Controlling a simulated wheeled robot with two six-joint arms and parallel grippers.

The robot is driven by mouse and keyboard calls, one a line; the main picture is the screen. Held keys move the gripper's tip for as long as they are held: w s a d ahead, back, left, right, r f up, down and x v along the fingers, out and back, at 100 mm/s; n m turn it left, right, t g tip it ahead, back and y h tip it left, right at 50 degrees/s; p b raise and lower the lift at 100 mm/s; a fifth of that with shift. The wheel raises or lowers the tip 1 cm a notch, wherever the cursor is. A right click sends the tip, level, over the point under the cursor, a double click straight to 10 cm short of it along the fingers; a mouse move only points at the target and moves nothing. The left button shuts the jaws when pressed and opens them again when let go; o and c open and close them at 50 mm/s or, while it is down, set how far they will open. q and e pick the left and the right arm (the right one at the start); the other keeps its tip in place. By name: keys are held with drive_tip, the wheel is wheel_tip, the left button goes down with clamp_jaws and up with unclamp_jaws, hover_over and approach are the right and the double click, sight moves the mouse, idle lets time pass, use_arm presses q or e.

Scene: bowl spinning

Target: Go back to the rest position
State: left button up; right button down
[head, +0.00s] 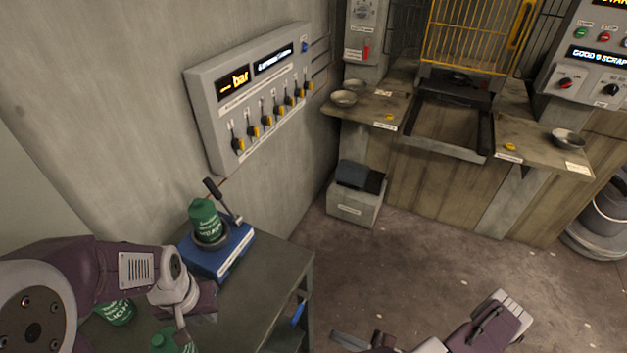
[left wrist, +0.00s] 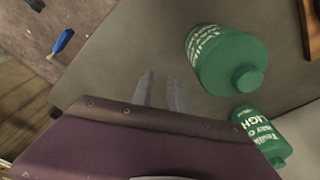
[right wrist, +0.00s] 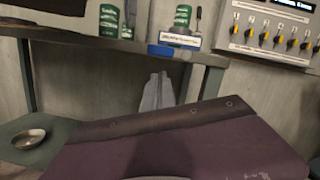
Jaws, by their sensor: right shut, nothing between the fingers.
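My left gripper (head: 184,334) is over the grey bench at lower left, pointing down. Its two fingers show slightly apart and empty in the left wrist view (left wrist: 162,82). A green bottle (left wrist: 225,62) and a second one (left wrist: 260,135) are beside it to the right, not touched by the fingers. My right gripper (head: 345,340) is low at the bottom edge of the head view, over the open floor. Its fingers are together and empty in the right wrist view (right wrist: 157,92), in front of the bench's open underside.
A blue stand (head: 225,250) holding a green bottle (head: 205,220) is on the bench (head: 265,285). A panel of levers (head: 250,90) is on the wall. Metal bowls (head: 343,99) sit on the far counter; another bowl (right wrist: 28,138) is under the bench. The middle floor is clear.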

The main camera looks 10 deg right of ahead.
wheel_tip(320, 180, up, 14)
drive_tip(key=n+g+h, duration=1.2)
drive_tip(key=n+g, duration=0.4)
drive_tip(key=n, duration=0.5)
drive_tip(key=w+d+m+t+h, duration=0.1)
drive_tip(key=w+d+t+h, duration=0.4)
drive_tip(key=t, duration=0.1)
drive_tip(key=shift+d+r+t, duration=0.15)
drive_tip(key=shift+d+t, duration=0.15)
